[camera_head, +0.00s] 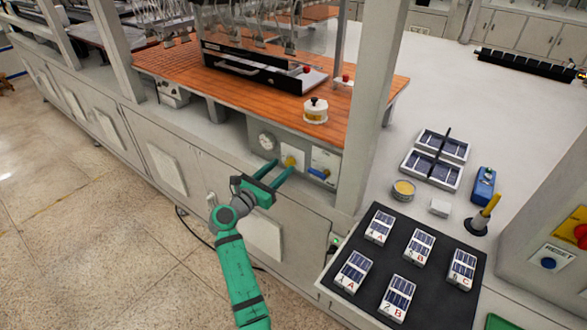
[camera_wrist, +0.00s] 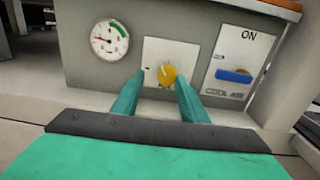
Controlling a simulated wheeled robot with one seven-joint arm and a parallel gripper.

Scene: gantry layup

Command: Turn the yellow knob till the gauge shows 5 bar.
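The yellow knob (camera_wrist: 167,74) sits on a pale square plate on the grey panel front; it also shows in the head view (camera_head: 290,161). The round gauge (camera_wrist: 110,40) is to its left, with a white face, a green arc at upper right and a red needle pointing left; its numbers are too small to read. It also shows in the head view (camera_head: 267,141). My gripper (camera_wrist: 158,80) is open, its teal fingers pointing at the panel, one at each lower side of the knob. I cannot tell whether they touch it. In the head view my gripper (camera_head: 282,166) reaches toward the panel.
A plate marked ON with a blue handle (camera_wrist: 234,75) is right of the knob. An orange work surface (camera_head: 180,67) lies above the panel, and a grey post (camera_head: 370,110) stands to the right. A black mat (camera_head: 340,284) with several labelled cell packs lies at lower right.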

